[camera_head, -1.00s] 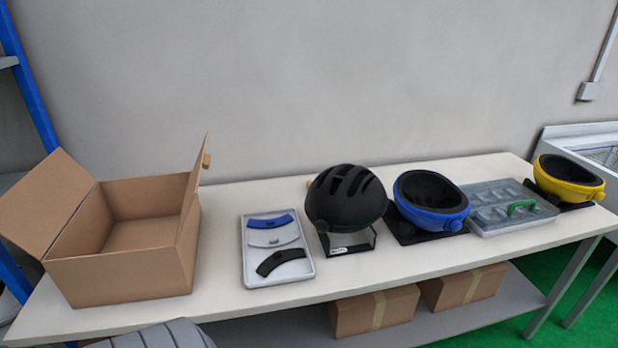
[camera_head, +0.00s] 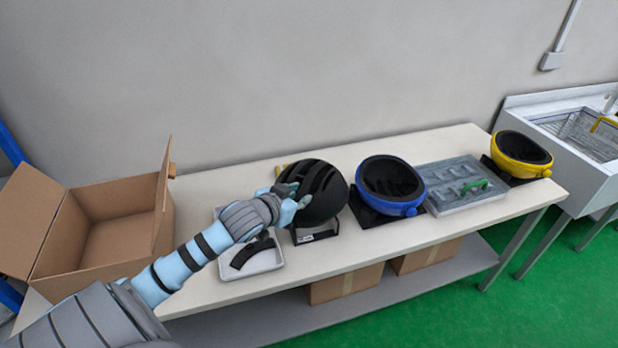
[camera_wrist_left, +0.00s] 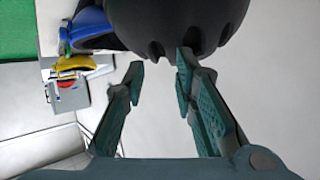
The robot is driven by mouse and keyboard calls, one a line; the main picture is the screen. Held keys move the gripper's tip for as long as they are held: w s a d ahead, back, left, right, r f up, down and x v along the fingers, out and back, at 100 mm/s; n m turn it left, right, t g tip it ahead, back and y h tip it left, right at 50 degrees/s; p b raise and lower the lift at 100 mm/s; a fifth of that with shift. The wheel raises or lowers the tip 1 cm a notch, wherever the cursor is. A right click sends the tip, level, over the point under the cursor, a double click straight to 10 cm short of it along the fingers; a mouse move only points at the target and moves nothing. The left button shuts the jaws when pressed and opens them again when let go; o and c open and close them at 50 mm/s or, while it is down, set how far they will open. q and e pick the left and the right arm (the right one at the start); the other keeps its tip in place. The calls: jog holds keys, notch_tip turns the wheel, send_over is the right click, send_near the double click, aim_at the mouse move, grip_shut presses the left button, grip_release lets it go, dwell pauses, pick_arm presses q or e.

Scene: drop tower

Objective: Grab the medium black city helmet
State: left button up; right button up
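The black helmet (camera_head: 322,190) sits on a dark stand with a small white label near the middle of the table. My left gripper (camera_head: 294,194) is at the left side of the helmet in the head view, its fingers close to the shell. In the left wrist view the helmet (camera_wrist_left: 178,20) fills the top, and the two fingers of my left gripper (camera_wrist_left: 160,65) are spread apart. One fingertip is at or very near the helmet's edge; I cannot tell whether it touches. Nothing shows between the fingers lower down. My right gripper is not in view.
A blue helmet (camera_head: 402,207) stands right of the black one, then a grey case (camera_head: 455,199) and a yellow helmet (camera_head: 537,170). A white tray (camera_head: 262,266) with visor parts lies under my left arm. An open cardboard box (camera_head: 105,240) stands at left.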

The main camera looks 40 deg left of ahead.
aim_at(320, 164)
pick_arm(q)
jog(key=shift+t, duration=0.6)
jog(key=w+a+r, duration=0.3)
jog(key=shift+w+r, duration=0.1)
jog(key=shift+w, duration=0.15)
jog(key=b+x, duration=0.3)
jog(key=x, duration=1)
jog(key=shift+w+d, duration=0.1)
jog(key=shift+d, duration=0.05)
grip_shut()
